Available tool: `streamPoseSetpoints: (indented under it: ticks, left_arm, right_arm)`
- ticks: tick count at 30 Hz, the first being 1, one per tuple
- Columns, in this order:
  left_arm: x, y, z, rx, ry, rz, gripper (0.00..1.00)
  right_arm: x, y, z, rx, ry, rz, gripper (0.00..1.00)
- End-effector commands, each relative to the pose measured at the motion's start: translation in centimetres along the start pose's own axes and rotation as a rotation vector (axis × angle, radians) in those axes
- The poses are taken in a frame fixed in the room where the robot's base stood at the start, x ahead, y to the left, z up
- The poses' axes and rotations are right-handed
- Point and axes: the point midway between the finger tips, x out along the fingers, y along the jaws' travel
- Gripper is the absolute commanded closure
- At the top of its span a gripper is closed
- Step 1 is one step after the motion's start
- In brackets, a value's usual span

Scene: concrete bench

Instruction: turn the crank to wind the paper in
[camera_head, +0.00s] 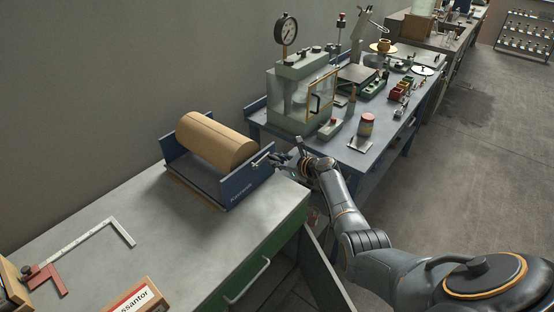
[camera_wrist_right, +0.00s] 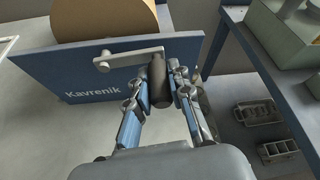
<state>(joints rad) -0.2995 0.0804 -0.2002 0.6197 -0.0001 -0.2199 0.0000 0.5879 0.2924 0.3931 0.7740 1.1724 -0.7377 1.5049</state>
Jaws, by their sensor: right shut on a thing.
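A brown paper roll (camera_head: 216,139) lies in a blue stand (camera_head: 240,184) at the back of the bench. Its edge also shows at the top of the right wrist view (camera_wrist_right: 105,18). The crank (camera_wrist_right: 130,59) is a light metal arm on the stand's right side plate, with a dark cylindrical handle (camera_wrist_right: 158,76) at its right end. My right gripper (camera_head: 275,161) is at the handle, its two fingers on either side of it in the right wrist view (camera_wrist_right: 160,95), shut on it. My left gripper is in neither view.
The grey bench (camera_head: 120,222) is mostly clear. A metal square with a red clamp (camera_head: 45,278) and a labelled box (camera_head: 138,300) lie at the near left.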

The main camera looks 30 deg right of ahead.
Motion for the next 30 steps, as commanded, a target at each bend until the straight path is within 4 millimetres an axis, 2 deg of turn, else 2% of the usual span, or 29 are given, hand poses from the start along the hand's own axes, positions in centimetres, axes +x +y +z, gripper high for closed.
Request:
streamPoseSetpoints:
  ticks: [16, 17, 20, 30]
  left_arm:
    - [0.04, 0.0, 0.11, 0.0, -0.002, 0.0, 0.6]
    - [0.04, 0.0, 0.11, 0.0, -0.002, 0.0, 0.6]
    - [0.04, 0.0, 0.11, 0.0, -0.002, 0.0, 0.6]
    - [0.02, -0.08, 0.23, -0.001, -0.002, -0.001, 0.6]
  right_arm:
    - [0.08, 0.19, -0.4, 0.023, 0.004, 0.014, 1.0]
    - [0.08, 0.19, -0.4, 0.023, 0.004, 0.014, 0.78]
    - [0.08, 0.19, -0.39, 0.023, 0.004, 0.014, 0.58]
    - [0.0, 0.1, -0.28, 0.024, 0.002, 0.012, 0.56]
